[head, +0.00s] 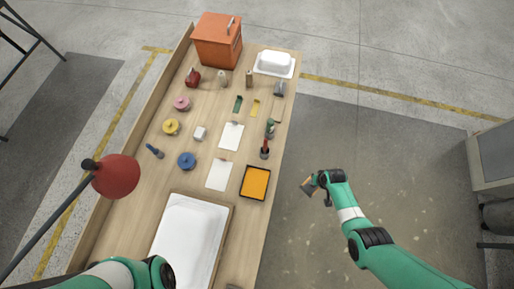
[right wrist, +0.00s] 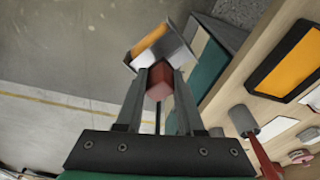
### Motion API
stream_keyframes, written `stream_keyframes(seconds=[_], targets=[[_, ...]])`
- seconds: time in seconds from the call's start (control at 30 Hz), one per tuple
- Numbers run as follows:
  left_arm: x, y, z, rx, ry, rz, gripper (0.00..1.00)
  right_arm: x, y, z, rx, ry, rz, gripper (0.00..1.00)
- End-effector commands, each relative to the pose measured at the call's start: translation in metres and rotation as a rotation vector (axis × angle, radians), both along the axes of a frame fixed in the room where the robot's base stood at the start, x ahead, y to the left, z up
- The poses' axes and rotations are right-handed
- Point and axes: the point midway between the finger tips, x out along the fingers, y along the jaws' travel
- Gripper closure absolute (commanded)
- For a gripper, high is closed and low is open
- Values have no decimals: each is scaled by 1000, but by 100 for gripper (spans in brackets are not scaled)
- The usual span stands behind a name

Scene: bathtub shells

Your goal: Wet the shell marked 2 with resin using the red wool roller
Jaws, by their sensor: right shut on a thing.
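My right gripper (head: 319,183) is off the table's right side, over the floor. It is shut on the red handle of a tool (right wrist: 160,82) with a flat grey head and an orange patch; I cannot tell whether this is the wool roller. A large white shell (head: 190,238) lies in a wooden frame at the table's near end. A smaller white shell (head: 273,62) lies on a white tray at the far end. No number is readable on either. A black-rimmed tray of orange liquid (head: 256,183) sits at the right edge. My left gripper is out of view.
A red-handled item (head: 265,146) stands in a grey holder at the right edge. An orange box (head: 217,40), coloured spools (head: 187,160) and white sheets (head: 219,175) are on the table. A red lamp (head: 116,175) overhangs the left side.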

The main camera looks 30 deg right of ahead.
Motion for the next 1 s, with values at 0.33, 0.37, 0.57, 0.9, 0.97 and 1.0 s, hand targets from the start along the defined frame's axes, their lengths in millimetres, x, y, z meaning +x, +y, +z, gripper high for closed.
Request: stream_keyframes(seconds=[0.33,0.37,0.57,0.9,0.97,1.0], targets=[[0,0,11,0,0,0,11,1,0,11,-1,-1,0,100],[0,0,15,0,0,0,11,1,0,15,-1,-1,0,100],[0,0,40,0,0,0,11,0,0,40,-1,-1,0,100],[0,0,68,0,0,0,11,0,0,69,-1,-1,0,100],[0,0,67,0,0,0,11,0,0,67,-1,-1,0,100],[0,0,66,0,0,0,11,0,0,66,-1,-1,0,100]])
